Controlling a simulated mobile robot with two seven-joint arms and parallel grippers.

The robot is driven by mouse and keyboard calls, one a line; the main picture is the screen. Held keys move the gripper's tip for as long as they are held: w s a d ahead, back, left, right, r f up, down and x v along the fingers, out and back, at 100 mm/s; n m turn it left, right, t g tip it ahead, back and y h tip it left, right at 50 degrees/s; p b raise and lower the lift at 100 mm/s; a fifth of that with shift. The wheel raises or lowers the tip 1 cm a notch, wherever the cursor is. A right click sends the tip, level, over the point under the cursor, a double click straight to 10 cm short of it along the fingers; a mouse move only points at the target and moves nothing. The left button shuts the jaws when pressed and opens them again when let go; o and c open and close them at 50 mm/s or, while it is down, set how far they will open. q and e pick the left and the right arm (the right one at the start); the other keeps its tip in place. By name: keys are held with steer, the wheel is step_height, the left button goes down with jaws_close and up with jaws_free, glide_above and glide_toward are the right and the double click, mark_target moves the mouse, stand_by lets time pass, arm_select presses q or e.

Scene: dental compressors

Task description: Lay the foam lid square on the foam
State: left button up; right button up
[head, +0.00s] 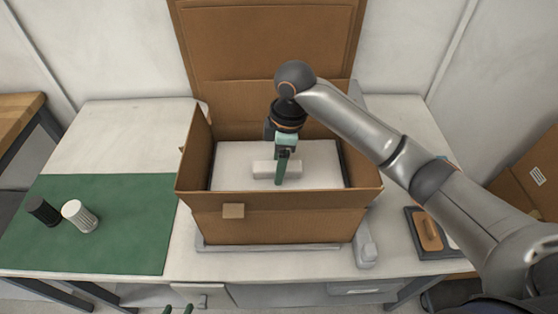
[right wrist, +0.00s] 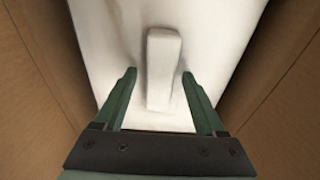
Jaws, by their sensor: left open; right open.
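The foam lid (head: 235,160) is a white slab with a raised grip block (head: 262,170), lying inside the open cardboard box. Its edges look about parallel to the box walls, with a narrow dark gap at the right. The foam under it is hidden. My right gripper (head: 280,178) points down into the box at the block. In the right wrist view, the open fingers (right wrist: 159,75) stand either side of the block (right wrist: 163,65), with space on both sides. My left gripper (head: 178,310) is open and empty; only its green fingertips show at the bottom edge.
The box (head: 285,225) has its back flap raised and walls close around the right gripper. A green mat (head: 100,240) at left holds a black cylinder (head: 43,211) and a white ribbed one (head: 79,216). A dark tray with an orange-brown item (head: 428,233) lies at right.

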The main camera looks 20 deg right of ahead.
steer(key=shift+r, duration=0.35)
step_height(320, 180, up, 12)
steer(key=d+p, duration=0.1)
steer(key=shift+s+d+f+p, duration=0.2)
steer(key=shift+p, duration=0.2)
